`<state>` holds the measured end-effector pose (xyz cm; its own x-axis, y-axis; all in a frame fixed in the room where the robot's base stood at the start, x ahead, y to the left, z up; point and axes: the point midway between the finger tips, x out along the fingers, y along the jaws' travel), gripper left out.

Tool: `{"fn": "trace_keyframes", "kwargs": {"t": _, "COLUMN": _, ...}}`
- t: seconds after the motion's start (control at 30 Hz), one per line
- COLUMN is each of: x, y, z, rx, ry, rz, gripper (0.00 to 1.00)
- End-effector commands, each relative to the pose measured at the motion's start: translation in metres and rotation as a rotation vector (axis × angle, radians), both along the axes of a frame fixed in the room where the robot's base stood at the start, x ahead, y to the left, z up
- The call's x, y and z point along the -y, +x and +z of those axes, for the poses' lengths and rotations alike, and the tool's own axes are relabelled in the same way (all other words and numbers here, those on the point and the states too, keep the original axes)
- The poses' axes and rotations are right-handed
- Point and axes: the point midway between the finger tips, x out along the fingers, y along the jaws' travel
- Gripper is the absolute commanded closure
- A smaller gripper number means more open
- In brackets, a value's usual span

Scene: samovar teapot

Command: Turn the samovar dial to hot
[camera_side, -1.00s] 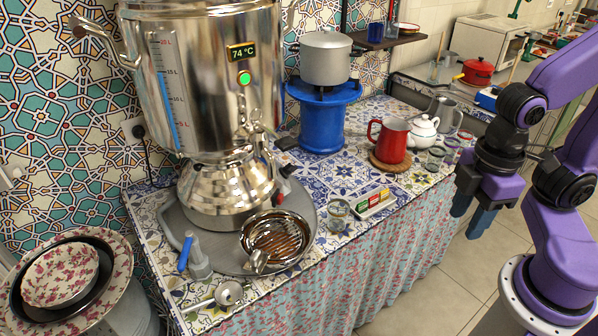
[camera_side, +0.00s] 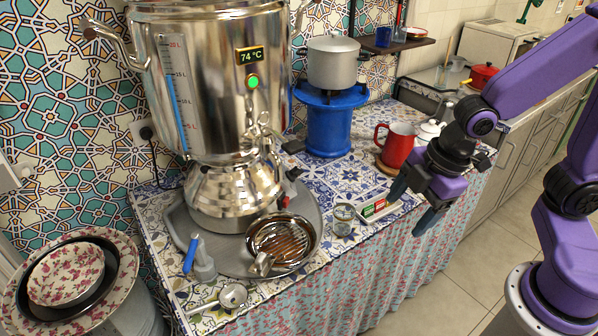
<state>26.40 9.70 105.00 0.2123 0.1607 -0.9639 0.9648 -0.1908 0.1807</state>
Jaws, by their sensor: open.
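The steel samovar (camera_side: 218,100) stands at the left of the table. Its display (camera_side: 249,56) reads 74 °C above a lit green button (camera_side: 252,83). A small dark and red knob (camera_side: 291,175), which looks like the dial, sticks out at the right of its base. Its markings and setting are too small to read. My gripper (camera_side: 411,206) is open and empty, fingers pointing down and left, near the table's front right edge. It is well to the right of the knob and apart from it.
Between gripper and samovar are a small box of packets (camera_side: 374,209), a glass (camera_side: 343,217) and a drip bowl (camera_side: 281,240). A red mug (camera_side: 397,146) and white teapot (camera_side: 428,130) stand behind the gripper. A blue stand (camera_side: 333,120) bears a grey pot (camera_side: 333,62).

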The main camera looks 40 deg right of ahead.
Motion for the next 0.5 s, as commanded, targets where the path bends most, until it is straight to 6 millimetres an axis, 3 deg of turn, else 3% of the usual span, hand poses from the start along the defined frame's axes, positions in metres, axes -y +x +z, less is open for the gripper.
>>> {"fn": "trace_keyframes", "kwargs": {"t": 0.03, "x": -0.003, "y": 0.024, "z": -0.009, "rx": 0.047, "ry": 0.002, "rz": 0.053, "gripper": 0.26}}
{"fn": "trace_keyframes", "kwargs": {"t": 0.23, "x": -0.007, "y": 0.116, "z": -0.036, "rx": 0.293, "ry": 0.0, "rz": 0.34, "gripper": 0.26}}
{"fn": "trace_keyframes", "kwargs": {"t": 0.5, "x": 0.025, "y": 0.216, "z": -0.082, "rx": 0.639, "ry": -0.09, "rz": 0.708, "gripper": 0.26}}
